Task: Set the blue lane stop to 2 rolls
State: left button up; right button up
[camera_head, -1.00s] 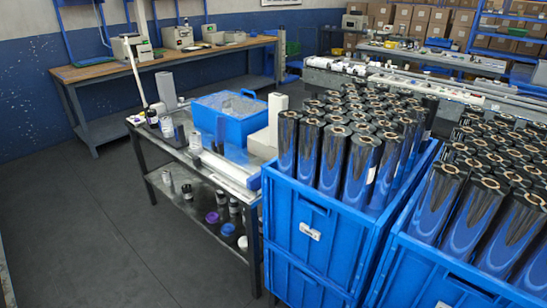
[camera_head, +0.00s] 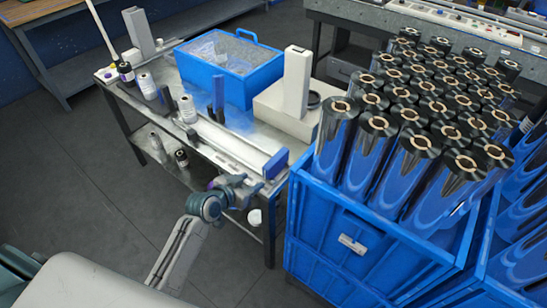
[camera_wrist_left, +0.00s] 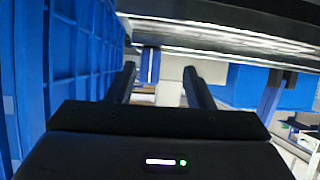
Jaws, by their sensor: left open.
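A long pale rail (camera_head: 232,148) lies along the front edge of the metal bench, with a blue block (camera_head: 275,163) at its right end. Blue upright pieces stand behind the rail, one of them near the bench middle (camera_head: 218,95). I cannot tell for sure which blue piece is the lane stop, and no roll-count marks are readable. My left gripper (camera_head: 252,186) is in front of the bench, near the rail's right end, apparently apart from it. In the left wrist view its two fingers (camera_wrist_left: 158,84) are spread with nothing held between them. My right gripper is not in view.
A blue bin with clear film (camera_head: 228,68) and a pale upright block (camera_head: 297,82) stand on the bench. A large blue crate (camera_head: 345,240) packed with dark rolls (camera_head: 388,160) stands close on the right. Bottles (camera_head: 146,86) stand at the left. The floor (camera_head: 110,205) in front is clear.

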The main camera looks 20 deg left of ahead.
pick_arm(q)
send_near(273, 160)
jog(key=s, duration=0.1)
jog(key=shift+m+t+h, duration=0.3)
jog(key=shift+t+h, duration=0.1)
jog(key=x, duration=0.3)
jog(key=p+x, duration=0.1)
jog(key=x, duration=0.5)
jog(key=shift+w+a+f, duration=0.1)
jog(key=shift+a+f, duration=0.15)
jog(key=shift+w+d+f, duration=0.2)
jog(key=shift+w+f, duration=0.05)
jog(key=shift+w, duration=0.3)
jog(key=shift+w+f+p, duration=0.1)
jog(key=shift+p, duration=0.2)
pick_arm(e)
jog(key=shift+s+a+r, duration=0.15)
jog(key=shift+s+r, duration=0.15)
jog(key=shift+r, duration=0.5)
pick_arm(q)
grip_shut()
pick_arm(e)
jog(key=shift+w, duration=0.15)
